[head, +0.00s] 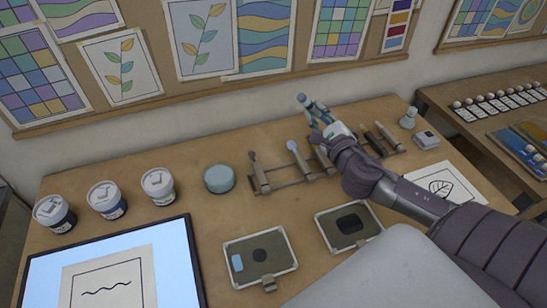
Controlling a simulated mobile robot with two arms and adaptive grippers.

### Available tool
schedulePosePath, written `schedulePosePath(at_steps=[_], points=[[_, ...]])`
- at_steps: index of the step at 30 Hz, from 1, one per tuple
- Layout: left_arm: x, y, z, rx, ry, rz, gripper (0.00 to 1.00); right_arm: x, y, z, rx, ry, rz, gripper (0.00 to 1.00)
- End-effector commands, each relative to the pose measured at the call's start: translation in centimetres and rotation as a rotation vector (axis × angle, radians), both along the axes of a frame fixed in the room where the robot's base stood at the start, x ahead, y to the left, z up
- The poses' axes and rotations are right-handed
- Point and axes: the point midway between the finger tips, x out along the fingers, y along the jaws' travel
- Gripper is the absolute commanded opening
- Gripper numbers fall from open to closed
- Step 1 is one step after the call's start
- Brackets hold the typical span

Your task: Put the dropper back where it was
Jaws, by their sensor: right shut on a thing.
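My right gripper (314,111) is over the back of the table, just behind the tool rack (276,186). My right wrist and forearm cover the middle of the rack, so any slot there is hidden. My left gripper is not in view.
Left of the rack are a round teal container (219,179) and three paint jars (159,187). In front lie two framed trays (262,258) and a lit panel (185,255). A small bottle (408,118) and a leaf drawing (440,186) are on the right.

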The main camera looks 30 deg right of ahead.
Motion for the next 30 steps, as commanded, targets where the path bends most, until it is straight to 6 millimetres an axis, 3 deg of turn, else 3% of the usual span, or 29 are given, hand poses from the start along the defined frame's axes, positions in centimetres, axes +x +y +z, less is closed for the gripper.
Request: schedulePosePath(at_steps=[6, 12, 17, 24, 30], points=[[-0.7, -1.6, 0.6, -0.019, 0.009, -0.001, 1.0, 1.5, 5.1, -2.9, 0.008, -0.004, -0.001, 0.0], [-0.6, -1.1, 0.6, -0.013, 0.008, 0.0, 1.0, 2.4, 8.4, -5.1, 0.004, -0.002, -0.001, 0.0], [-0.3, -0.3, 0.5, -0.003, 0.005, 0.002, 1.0, 2.6, 9.3, -5.9, 0.001, -0.002, 0.0, 0.0], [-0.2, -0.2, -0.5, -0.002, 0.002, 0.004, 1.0, 2.5, 9.3, -9.3, 0.0, 0.001, -0.001, 0.0], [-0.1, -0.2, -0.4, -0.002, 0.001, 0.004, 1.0, 2.5, 9.3, -9.7, 0.0, -0.001, 0.001, 0.0]])
